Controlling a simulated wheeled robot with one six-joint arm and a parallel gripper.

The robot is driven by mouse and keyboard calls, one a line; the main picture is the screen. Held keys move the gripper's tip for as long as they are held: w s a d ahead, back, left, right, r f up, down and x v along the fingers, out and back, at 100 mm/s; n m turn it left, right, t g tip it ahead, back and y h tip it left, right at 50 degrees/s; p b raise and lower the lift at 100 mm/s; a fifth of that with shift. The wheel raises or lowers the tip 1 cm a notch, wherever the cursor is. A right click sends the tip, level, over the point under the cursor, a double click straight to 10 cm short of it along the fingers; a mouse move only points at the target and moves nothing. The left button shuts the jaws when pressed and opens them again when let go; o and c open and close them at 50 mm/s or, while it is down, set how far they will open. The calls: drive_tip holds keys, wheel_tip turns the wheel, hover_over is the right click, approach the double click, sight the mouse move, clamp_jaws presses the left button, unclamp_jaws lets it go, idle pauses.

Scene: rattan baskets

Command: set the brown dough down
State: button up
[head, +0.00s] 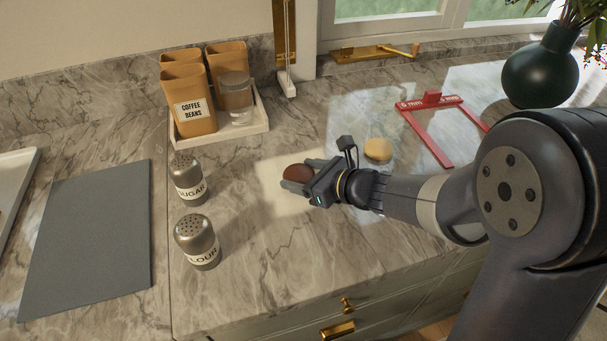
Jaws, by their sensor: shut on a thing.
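The brown dough (297,173) is a small dark reddish-brown round piece in the head view, near the middle of the marble counter. My gripper (297,179) is shut on it, with a grey finger on each side. The fingers hide part of the dough. I cannot tell whether the dough touches the counter or is held a little above it. A pale yellow dough ball (378,149) lies on the counter to the right, behind my wrist.
Sugar (187,180) and flour (197,243) shakers stand to the left. A white tray (262,127) with canisters and a jar is at the back. A red frame (428,141) and a dark green vase (541,72) are at right. Counter around the gripper is clear.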

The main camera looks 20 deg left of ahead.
drive_tip(key=shift+f, duration=0.1)
drive_tip(key=shift+o, duration=0.9)
drive_tip(key=shift+f, duration=0.1)
drive_tip(key=o, duration=0.5)
drive_tip(key=shift+c, duration=0.2)
drive_tip(key=shift+r, duration=0.25)
drive_tip(key=shift+d+r, duration=0.1)
drive_tip(key=shift+d, duration=0.15)
drive_tip(key=v, duration=1.1)
drive_tip(key=shift+s+d+r, duration=0.1)
drive_tip(key=shift+d, duration=0.1)
